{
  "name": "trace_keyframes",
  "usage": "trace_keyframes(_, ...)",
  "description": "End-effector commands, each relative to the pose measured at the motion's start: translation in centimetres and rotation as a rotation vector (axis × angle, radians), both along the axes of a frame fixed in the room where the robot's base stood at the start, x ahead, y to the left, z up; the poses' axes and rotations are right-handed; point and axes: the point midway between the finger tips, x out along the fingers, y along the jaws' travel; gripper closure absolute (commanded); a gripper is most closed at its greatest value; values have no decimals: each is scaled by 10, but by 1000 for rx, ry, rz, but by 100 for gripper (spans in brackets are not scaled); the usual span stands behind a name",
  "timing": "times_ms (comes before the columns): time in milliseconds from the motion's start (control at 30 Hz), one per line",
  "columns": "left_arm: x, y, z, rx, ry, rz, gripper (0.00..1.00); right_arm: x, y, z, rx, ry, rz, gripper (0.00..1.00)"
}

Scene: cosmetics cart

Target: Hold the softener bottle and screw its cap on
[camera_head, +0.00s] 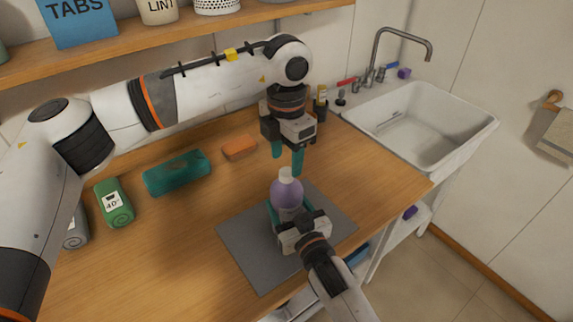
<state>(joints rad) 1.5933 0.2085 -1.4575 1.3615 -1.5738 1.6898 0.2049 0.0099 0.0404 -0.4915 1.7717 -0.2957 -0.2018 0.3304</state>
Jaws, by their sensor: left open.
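The softener bottle (287,191) is purple and stands upright on the grey mat (247,252). A white cap (285,174) sits at the top of its neck; I cannot tell how tight it is. My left gripper (287,159) points down just above the cap, its teal fingers apart and nothing seen between them. My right gripper (289,213) comes from the front and is shut on the bottle's lower body, one teal finger at its left side. The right gripper's body hides the bottle's base.
A white sink (425,125) is at the right. A shelf (150,38) runs above. The counter right of the mat is clear.

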Motion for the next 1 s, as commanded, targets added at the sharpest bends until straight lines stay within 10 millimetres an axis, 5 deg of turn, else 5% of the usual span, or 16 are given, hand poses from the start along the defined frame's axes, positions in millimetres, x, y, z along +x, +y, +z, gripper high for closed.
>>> trace_keyframes(200, 1, 0, 49, -2, -4, 1, 47, 0, 0, -1, -1, 2, 0, 100)
trace_keyframes(400, 0, 0, 78, 0, -1, 0, 47, 0, 0, -1, -1, 2, 0, 100)
trace_keyframes(800, 0, 0, 86, -1, -1, -1, 47, 0, 0, -1, -1, 2, 0, 100)
trace_keyframes(833, 0, 0, 86, -1, -1, -1, 47, 0, 0, -1, -1, 2, 0, 33)
trace_keyframes(1000, 0, 0, 86, 0, 0, -1, 47, 0, 0, -1, 0, 1, 0, 11)
